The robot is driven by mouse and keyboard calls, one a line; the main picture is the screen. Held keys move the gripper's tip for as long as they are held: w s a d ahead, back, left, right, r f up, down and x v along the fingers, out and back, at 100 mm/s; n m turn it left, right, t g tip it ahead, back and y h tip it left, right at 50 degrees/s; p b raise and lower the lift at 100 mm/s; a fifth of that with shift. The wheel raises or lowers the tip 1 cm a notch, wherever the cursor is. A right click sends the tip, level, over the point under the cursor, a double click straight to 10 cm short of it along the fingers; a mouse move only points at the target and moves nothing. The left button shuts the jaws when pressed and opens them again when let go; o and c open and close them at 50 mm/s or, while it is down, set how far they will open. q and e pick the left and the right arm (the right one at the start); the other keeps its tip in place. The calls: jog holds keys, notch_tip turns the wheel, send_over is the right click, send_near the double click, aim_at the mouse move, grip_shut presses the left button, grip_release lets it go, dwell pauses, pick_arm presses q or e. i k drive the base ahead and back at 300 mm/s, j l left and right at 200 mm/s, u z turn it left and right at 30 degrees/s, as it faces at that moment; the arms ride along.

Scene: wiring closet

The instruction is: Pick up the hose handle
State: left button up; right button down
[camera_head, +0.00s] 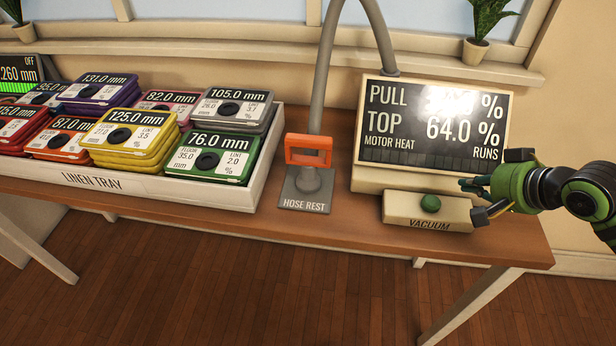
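The orange hose handle (308,150) stands on the grey plate labelled HOSE REST (306,203), in the middle of the table. A thick grey hose (322,75) rises behind it, leaves the top of the picture and comes down again behind the display. My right gripper (474,199) comes in from the right, green and black. Its fingers are spread and empty, at the right end of the VACUUM box, well to the right of the handle. Whether it touches the box I cannot tell. My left gripper is out of the picture.
The white LINEN TRAY (108,183) with stacks of coloured labelled cartridges stands left of the handle. The VACUUM box (400,210) with a green button and the PULL/TOP display (362,178) stand to the right. Bare wooden table (345,222) lies between rest and box.

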aim_at(308, 182)
jog(key=l+u, duration=0.15)
jog(key=u, duration=0.3)
jog(key=l+u, duration=0.2)
jog(key=u, duration=0.25)
jog(key=l+u, duration=0.15)
jog(key=u, duration=0.3)
